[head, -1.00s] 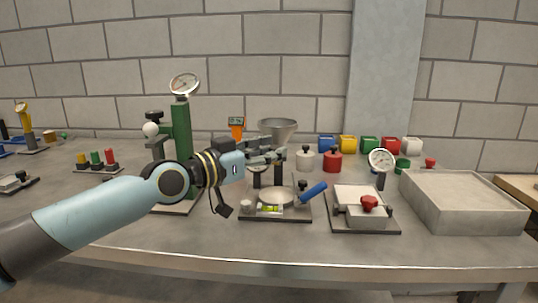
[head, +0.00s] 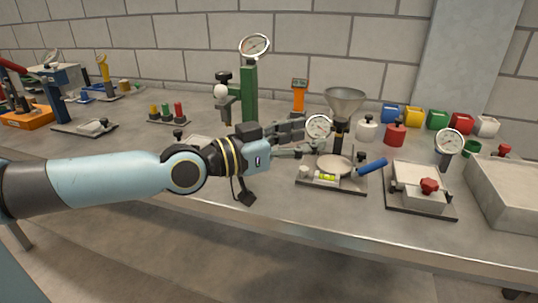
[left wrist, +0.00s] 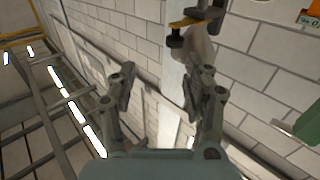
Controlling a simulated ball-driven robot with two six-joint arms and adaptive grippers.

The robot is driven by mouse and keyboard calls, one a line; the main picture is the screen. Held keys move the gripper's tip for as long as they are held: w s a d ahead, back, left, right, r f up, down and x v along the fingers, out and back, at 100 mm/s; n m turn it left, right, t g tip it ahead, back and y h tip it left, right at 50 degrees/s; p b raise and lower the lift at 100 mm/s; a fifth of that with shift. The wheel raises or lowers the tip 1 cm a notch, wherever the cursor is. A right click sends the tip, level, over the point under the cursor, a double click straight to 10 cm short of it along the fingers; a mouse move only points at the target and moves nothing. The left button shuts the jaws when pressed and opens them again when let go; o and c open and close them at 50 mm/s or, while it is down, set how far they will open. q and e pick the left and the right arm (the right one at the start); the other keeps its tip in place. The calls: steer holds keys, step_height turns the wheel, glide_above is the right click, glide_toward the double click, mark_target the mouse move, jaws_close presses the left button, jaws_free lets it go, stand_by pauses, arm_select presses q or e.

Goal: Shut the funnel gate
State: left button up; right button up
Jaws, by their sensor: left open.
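The grey metal funnel (head: 345,98) stands on a dark stem behind the round dish stand in the head view. I cannot make out its gate there. My left gripper (head: 304,140) is open and empty, left of the funnel stem and apart from it in the picture. A dial gauge (head: 318,127) shows by its fingertips. In the left wrist view my left gripper (left wrist: 163,86) has its fingers spread with nothing between them. Beyond them there is a yellow bar (left wrist: 188,23) with a black knob (left wrist: 175,39) beside a pale rounded form; I cannot tell for sure whether these are the gate. My right gripper is out of view.
The green gauge post (head: 249,95) and an orange meter (head: 299,92) stand left of the funnel. A stand with a blue handle (head: 371,168) is in front of it. Weights (head: 395,134) and coloured bins stand to the right. The bench front is clear.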

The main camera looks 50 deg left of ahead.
arm_select(q)
steer(key=s+d+f+m+g, duration=0.1)
steer(key=s+d+f+g, duration=0.5)
steer(key=s+d+f, duration=0.15)
steer(key=s+a+f+n+g+y, duration=0.1)
steer(key=s+f+g+y, duration=0.2)
steer(key=s+f, duration=0.3)
steer(key=shift+f+g, duration=0.9)
steer(key=shift+f, duration=1.45)
